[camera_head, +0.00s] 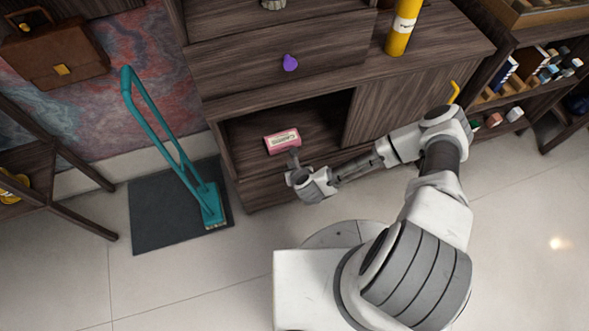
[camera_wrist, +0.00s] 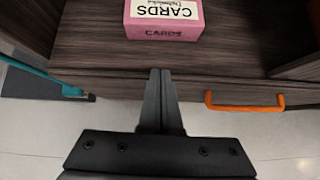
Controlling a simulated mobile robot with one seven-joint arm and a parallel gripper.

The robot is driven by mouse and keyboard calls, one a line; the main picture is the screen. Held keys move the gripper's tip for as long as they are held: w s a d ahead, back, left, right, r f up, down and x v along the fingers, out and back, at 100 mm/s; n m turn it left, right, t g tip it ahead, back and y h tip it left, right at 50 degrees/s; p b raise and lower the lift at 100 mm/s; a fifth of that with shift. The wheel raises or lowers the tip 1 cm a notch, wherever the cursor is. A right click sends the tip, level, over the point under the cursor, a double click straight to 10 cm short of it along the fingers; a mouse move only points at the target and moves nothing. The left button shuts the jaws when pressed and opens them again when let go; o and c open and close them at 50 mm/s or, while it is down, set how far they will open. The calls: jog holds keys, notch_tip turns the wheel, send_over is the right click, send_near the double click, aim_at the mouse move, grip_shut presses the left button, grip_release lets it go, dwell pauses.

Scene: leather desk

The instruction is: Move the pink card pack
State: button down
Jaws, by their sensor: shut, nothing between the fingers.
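The pink card pack (camera_head: 282,141) lies in the open lower compartment of the dark wooden cabinet, near its front edge. In the wrist view the pack (camera_wrist: 165,31) is at the top centre, with a white "CARDS" label upside down on its top. My gripper (camera_head: 294,155) is just in front of the pack at the compartment's edge. In the wrist view my gripper (camera_wrist: 159,73) has its fingers together, with nothing between them. The fingertips point at the pack, and a strip of bare wood shows between them.
The cabinet's upper drawer has a purple knob (camera_head: 290,63). A closed door (camera_head: 390,112) is right of the compartment. An orange handle (camera_wrist: 244,101) shows at the wrist view's right. A teal press-like stand (camera_head: 172,150) stands on a dark mat (camera_head: 150,215) at left. A yellow cylinder (camera_head: 402,28) stands on top.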

aim_at(285, 151)
jog(key=b+x, duration=0.1)
jog(key=x, duration=0.3)
jog(key=shift+s+f, duration=0.1)
jog(key=w, duration=0.2)
jog(key=shift+w+a+r, duration=0.25)
jog(key=shift+a, duration=0.05)
jog(key=shift+w+a, duration=0.15)
jog(key=shift+w, duration=0.45)
jog(key=w+a+b, duration=0.1)
jog(key=w+b, duration=0.1)
jog(key=w, duration=0.3)
jog(key=w+a+b, duration=0.1)
jog(key=w, duration=0.3)
jog(key=w+a+b, duration=0.1)
jog(key=w+b, duration=0.1)
jog(key=w, duration=0.3)
jog(key=shift+w+a+b, duration=0.35)
jog(key=shift+w+a, duration=0.15)
jog(key=shift+w, duration=0.25)
jog(key=shift+r, duration=0.1)
jog(key=shift+s, duration=0.2)
